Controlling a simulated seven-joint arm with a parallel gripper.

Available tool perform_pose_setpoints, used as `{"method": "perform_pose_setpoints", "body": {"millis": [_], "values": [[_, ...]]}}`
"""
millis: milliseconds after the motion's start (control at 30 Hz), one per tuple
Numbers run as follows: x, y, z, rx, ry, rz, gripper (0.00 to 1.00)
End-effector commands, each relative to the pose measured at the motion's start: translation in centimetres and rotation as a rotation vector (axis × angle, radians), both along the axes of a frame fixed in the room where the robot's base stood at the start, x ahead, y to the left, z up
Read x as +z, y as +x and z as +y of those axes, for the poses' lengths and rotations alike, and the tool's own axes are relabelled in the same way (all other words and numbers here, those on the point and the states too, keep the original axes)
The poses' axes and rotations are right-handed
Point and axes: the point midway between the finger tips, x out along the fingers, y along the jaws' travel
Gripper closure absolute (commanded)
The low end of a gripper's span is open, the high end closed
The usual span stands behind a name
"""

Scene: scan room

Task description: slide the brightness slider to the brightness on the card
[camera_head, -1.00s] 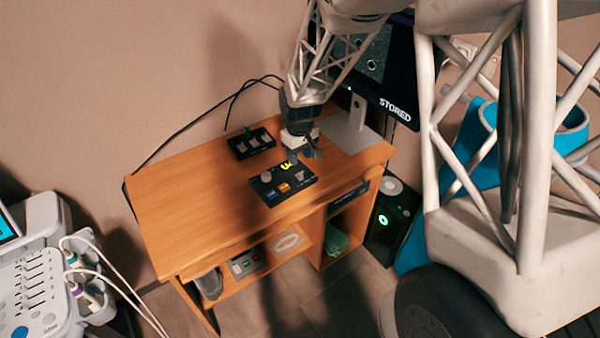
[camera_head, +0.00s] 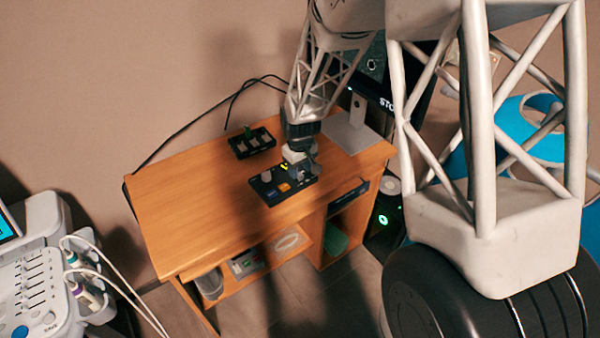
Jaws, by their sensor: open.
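A black control box (camera_head: 271,198) lies on the wooden desk, with a grey knob (camera_head: 266,177), an orange button (camera_head: 284,187) and a blue button on its top. My gripper (camera_head: 304,173) is over the right end of this box, with its jaws open. It hides that end, so I cannot tell whether its fingers touch anything there. A second black box (camera_head: 240,152) with several pale sliders or switches and a green piece stands behind, to the left. I cannot make out which control is the brightness slider. No card is readable in this view.
The wooden desk (camera_head: 182,207) is clear on its left. A monitor stand (camera_head: 352,136) is behind my gripper; the screen is mostly hidden by my arm. Cables run along the desk's back edge. A white console (camera_head: 40,290) with sliders stands at the lower left.

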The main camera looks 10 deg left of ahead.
Motion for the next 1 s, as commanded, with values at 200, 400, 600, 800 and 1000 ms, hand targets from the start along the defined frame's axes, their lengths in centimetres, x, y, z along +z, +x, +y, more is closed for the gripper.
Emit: {"method": "perform_pose_setpoints", "body": {"millis": [200, 400, 600, 800, 1000], "values": [[-1.7, 0.0, 0.0, 0.0, 0.0, 0.0, 0.55], [-2.2, 0.0, 0.0, 0.0, 0.0, 0.0, 0.55], [-2.2, 0.0, 0.0, 0.0, 0.0, 0.0, 0.55], [-2.2, 0.0, 0.0, 0.0, 0.0, 0.0, 0.77], [-2.2, 0.0, 0.0, 0.0, 0.0, 0.0, 1.0]]}}
